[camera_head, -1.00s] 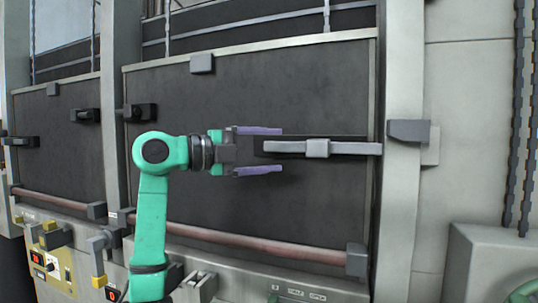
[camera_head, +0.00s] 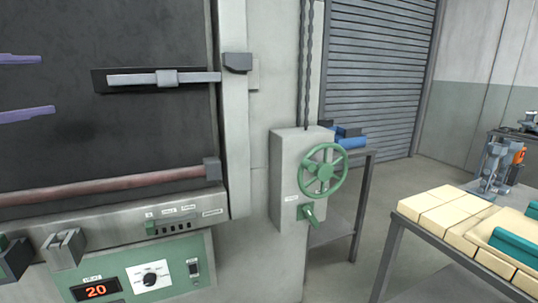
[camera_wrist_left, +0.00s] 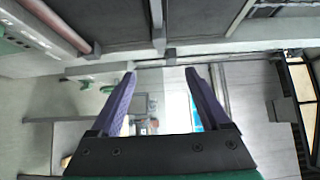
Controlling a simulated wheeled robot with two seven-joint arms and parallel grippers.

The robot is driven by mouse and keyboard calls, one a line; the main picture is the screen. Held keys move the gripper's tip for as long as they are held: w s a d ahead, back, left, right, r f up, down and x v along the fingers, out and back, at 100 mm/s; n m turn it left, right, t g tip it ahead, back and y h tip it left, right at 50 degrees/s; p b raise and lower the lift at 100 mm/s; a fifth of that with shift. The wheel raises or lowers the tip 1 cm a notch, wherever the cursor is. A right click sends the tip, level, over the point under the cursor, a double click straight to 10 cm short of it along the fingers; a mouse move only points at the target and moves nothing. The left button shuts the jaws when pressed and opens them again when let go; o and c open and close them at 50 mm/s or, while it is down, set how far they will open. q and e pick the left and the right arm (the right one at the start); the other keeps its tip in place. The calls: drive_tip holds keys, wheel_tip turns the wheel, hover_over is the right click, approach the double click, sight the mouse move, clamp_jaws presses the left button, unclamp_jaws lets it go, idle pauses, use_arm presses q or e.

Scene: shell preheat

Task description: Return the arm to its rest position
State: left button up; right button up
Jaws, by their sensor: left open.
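My left gripper (camera_head: 47,84) is at the left edge of the head view, where only its two purple fingers show. They are open, spread apart and empty. In the left wrist view the open gripper (camera_wrist_left: 160,73) has nothing between its fingers at close range. In the head view the fingertips stand just left of the grey latch bar (camera_head: 200,77) on the dark furnace door (camera_head: 120,130), apart from it in the picture. The rest of my left arm is out of the head view. My right gripper is not in view.
Below the door are a reddish rail (camera_head: 110,187) and a green panel (camera_head: 140,272) reading 20. A grey box with a green handwheel (camera_head: 323,172) is right of the furnace. A table with cream bricks (camera_head: 445,212) stands at right. Open floor lies behind.

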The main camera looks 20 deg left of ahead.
use_arm(q)
drive_tip(key=w+d+f+t+h, duration=0.5)
drive_tip(key=w+d, duration=0.2)
drive_tip(key=w, duration=0.4)
wheel_tip(320, 180, down, 33)
drive_tip(key=w+a+n+g+y, duration=0.1)
drive_tip(key=n+g+y, duration=0.3)
drive_tip(key=n+y, duration=0.45)
drive_tip(key=w+a+n+g+y, duration=0.2)
drive_tip(key=n+g+y, duration=0.3)
drive_tip(key=n, duration=0.6)
drive_tip(key=s+d+f+m+g+h, duration=0.1)
drive_tip(key=s+d+f+g+h, duration=0.3)
drive_tip(key=s+d+f, duration=0.7)
drive_tip(key=s+d+f+m+g+h, duration=0.1)
drive_tip(key=s+d+f+g+h, duration=0.1)
drive_tip(key=s+d+f+g, duration=0.8)
wheel_tip(320, 180, down, 26)
drive_tip(key=a+t, duration=0.2)
drive_tip(key=s+a+f, duration=0.3)
drive_tip(key=s+f, duration=0.9)
drive_tip(key=s, duration=0.3)
drive_tip(key=shift+s+g+p, duration=0.15)
drive_tip(key=shift+g+p, duration=0.2)
drive_tip(key=shift+g, duration=0.05)
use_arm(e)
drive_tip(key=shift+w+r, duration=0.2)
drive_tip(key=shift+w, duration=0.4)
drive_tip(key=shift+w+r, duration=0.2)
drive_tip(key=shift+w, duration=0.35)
